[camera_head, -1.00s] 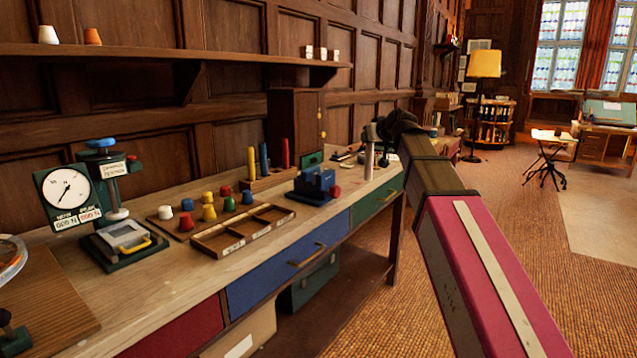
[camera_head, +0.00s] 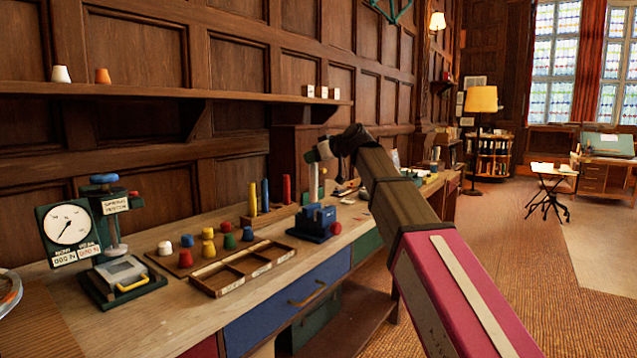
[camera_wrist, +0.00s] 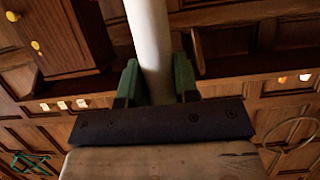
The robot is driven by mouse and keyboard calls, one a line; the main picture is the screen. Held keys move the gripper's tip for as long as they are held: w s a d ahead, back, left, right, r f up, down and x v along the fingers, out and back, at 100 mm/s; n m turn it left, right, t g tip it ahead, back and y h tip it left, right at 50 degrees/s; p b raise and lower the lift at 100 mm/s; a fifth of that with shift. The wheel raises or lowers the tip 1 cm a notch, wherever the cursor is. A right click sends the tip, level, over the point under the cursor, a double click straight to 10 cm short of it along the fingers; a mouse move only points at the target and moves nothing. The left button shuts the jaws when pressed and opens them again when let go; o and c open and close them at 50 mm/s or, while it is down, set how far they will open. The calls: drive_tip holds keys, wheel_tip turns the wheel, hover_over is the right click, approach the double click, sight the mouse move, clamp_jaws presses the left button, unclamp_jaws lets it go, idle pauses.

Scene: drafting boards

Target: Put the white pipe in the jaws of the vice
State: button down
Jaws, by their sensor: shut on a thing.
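The white pipe (camera_wrist: 150,40) is between the green fingers of my gripper (camera_wrist: 157,84) in the wrist view, which are shut on it. In the head view the pipe (camera_head: 313,179) is small and roughly upright, partly hidden by my gripper (camera_head: 318,183). The blue vice (camera_head: 315,224) stands on the bench with a red knob at its right side. The pipe appears just above or behind the vice in the picture; I cannot tell the exact depth between them. The vice does not show in the wrist view.
A wooden compartment tray (camera_head: 243,266), several coloured caps (camera_head: 208,242) and a rack of coloured rods (camera_head: 270,213) lie left of the vice. A green press with a dial (camera_head: 70,228) is farther left. A wooden cabinet (camera_head: 290,160) stands behind. A shelf (camera_head: 160,96) runs along the wall.

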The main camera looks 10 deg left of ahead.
drive_tip(key=w+f, duration=0.5)
drive_tip(key=f, duration=0.2)
drive_tip(key=shift+w+d+f, duration=0.15)
drive_tip(key=shift+w, duration=0.1)
drive_tip(key=shift+f, duration=0.15)
drive_tip(key=c, duration=0.9)
unclamp_jaws()
drive_tip(key=shift+o, duration=0.2)
drive_tip(key=v, duration=1.2)
drive_tip(key=shift+s, duration=0.1)
